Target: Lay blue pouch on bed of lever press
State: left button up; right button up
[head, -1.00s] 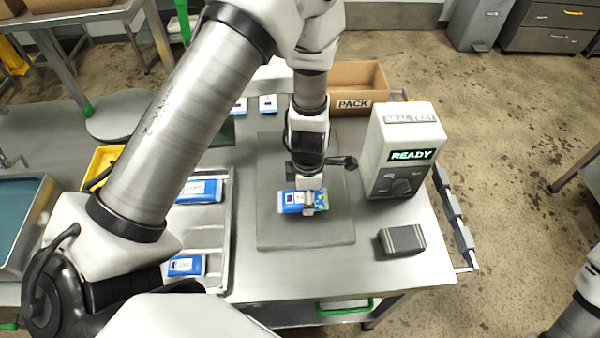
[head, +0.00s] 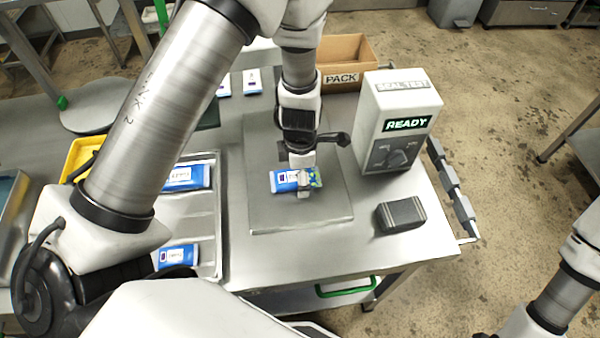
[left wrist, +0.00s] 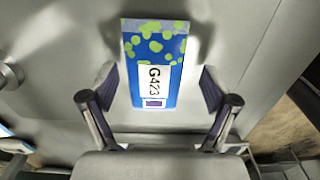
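A blue pouch (head: 284,182) with a green-spotted end lies flat on a grey mat (head: 295,215) in the middle of the steel table. In the left wrist view the pouch (left wrist: 157,55) shows a white label reading G423. My left gripper (head: 303,186) is directly above the pouch. Its fingers (left wrist: 160,95) are spread on either side, with gaps between them and the pouch edges. My right gripper is outside both views; only part of that arm shows at lower right. I cannot clearly make out the lever press; my left arm covers part of the table.
A metal tray (head: 207,235) left of the mat holds blue pouches (head: 186,177). A READY tester box (head: 398,125) and a dark grey block (head: 400,214) stand right. A PACK carton (head: 345,62) and small white-and-blue packets (head: 252,82) are behind. The mat's front is clear.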

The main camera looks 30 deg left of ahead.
pick_arm(q)
jog(key=shift+a+r, duration=0.1)
jog(key=shift+a, duration=0.05)
notch_tip(320, 180, up, 12)
dwell(0.3)
